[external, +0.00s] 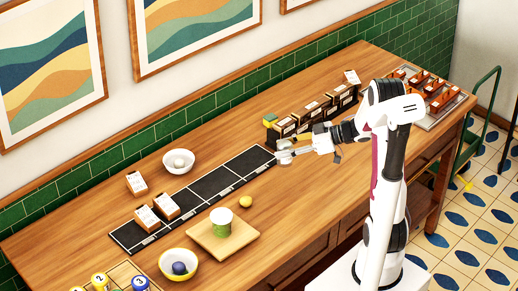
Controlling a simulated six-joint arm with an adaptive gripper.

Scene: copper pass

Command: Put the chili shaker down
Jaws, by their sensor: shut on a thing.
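My gripper (288,150) reaches in from the right and is shut, low over the right end of the long black mat (248,164). A small pale grey thing, likely the chili shaker (283,158), shows at the fingertips. It is small and partly hidden by the fingers. I cannot tell whether it touches the mat or hangs just above it.
A dark rack (313,112) with white-topped boxes stands close behind my gripper. Two boxes stand on the mat's left end and another box (137,184) beside it. A white bowl (178,162), a board (222,245) with a green cup, and a yellow ball (246,202) stand nearby.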

